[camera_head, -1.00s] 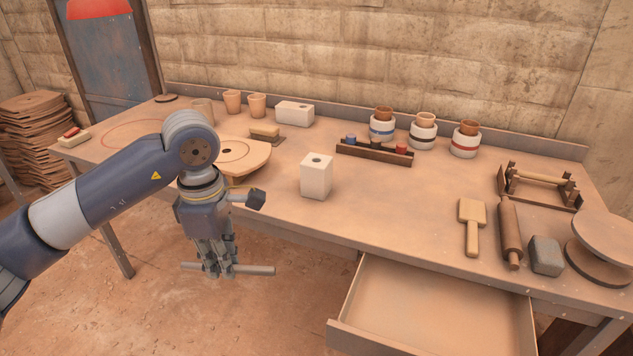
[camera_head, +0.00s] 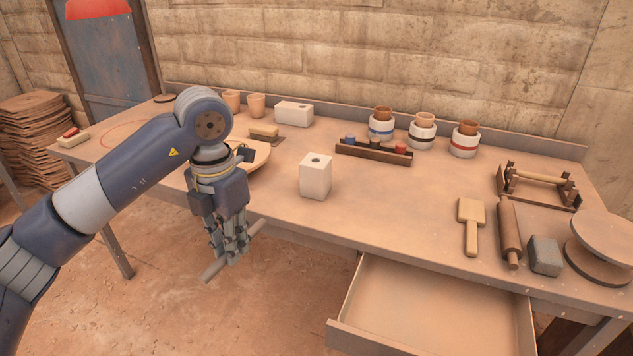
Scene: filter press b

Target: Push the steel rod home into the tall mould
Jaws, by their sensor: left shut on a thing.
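The steel rod (camera_head: 216,271) is a plain grey bar. My left gripper (camera_head: 233,254) is shut on it near its middle, in front of the table's front edge and over the floor. The rod lies slanted, its lower left end nearer to me. The tall mould (camera_head: 316,178) is a white upright block with a dark round hole in its top. It stands near the table's front edge, to the right of my left gripper and apart from the rod. My right gripper is out of view.
An open, empty drawer (camera_head: 437,308) juts out at the front. A low white block (camera_head: 294,113) with a hole stands at the back. A dark rack (camera_head: 373,152) with small coloured pieces is behind the mould. A paddle (camera_head: 472,226) and roller (camera_head: 509,233) lie to the right.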

